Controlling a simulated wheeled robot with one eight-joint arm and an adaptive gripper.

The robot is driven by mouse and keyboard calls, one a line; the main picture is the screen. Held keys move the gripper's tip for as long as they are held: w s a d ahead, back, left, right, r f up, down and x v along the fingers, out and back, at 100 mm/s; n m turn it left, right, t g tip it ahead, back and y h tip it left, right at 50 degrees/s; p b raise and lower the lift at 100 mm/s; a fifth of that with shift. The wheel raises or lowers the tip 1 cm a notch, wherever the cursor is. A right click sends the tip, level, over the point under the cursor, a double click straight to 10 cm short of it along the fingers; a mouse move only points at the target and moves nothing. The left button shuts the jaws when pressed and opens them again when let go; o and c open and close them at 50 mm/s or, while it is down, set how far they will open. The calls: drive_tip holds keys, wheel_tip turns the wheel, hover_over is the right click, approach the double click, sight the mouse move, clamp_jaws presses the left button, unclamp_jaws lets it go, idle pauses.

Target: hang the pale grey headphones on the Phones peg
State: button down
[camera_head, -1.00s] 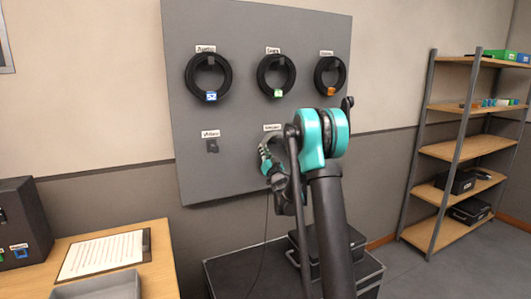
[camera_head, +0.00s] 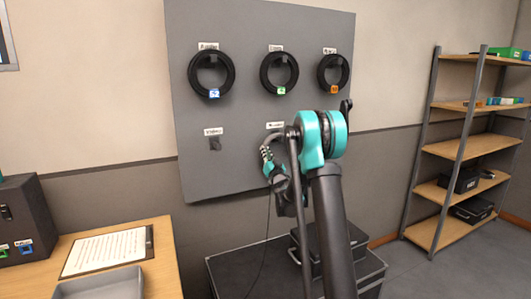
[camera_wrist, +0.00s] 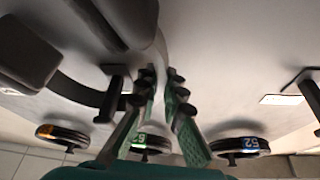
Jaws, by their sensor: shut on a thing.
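My gripper (camera_wrist: 160,88) is shut on the pale grey headphones. In the wrist view their dark ear cushions (camera_wrist: 28,62) fill the upper left, and a curved band runs toward the fingers. In the head view my gripper (camera_head: 266,158) is close to the grey board, below the lower middle label (camera_head: 275,126); my arm hides most of the headphones. A dark peg (camera_wrist: 112,92) shows just left of the fingers in the wrist view, close to the band. I cannot tell whether they touch. The lower labels are too blurred to read.
Three black cable coils hang along the board's upper row, tagged blue (camera_head: 212,75), green (camera_head: 279,73) and orange (camera_head: 333,72). An empty peg (camera_head: 215,144) is at the lower left. A dark case (camera_head: 345,248) stands below the board; shelves (camera_head: 460,150) are at right.

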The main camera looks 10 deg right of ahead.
drive_tip(key=c, duration=1.6)
unclamp_jaws()
drive_tip(key=shift+s, duration=0.1)
drive_tip(key=s+d+f+m+g+h, duration=0.1)
drive_tip(key=s+d+f+g+h, duration=0.2)
drive_tip(key=s, duration=0.5)
drive_tip(key=s+d+f+m+g+h, duration=0.1)
drive_tip(key=s+d+f+h, duration=0.15)
drive_tip(key=s+d, duration=0.45)
drive_tip(key=s+a+f+n+g, duration=0.1)
drive_tip(key=s+f+g, duration=0.3)
drive_tip(key=s, duration=0.9)
drive_tip(key=s+a+f+n+g, duration=0.1)
drive_tip(key=s+f+g, duration=0.4)
drive_tip(key=s, duration=0.8)
drive_tip(key=s+a+f+g+y, duration=0.1)
drive_tip(key=s+f+g, duration=0.3)
drive_tip(key=s+f, duration=0.5)
drive_tip(key=shift+s+a+f+n+g, duration=0.1)
drive_tip(key=shift+s+a+n+g, duration=0.05)
drive_tip(key=shift+s, duration=0.65)
drive_tip(key=shift+s+a+f+n+g, duration=0.1)
drive_tip(key=shift+s+a, duration=0.05)
drive_tip(key=shift+s, duration=0.7)
drive_tip(key=shift+s+a+n+g, duration=0.15)
drive_tip(key=shift+s, duration=0.65)
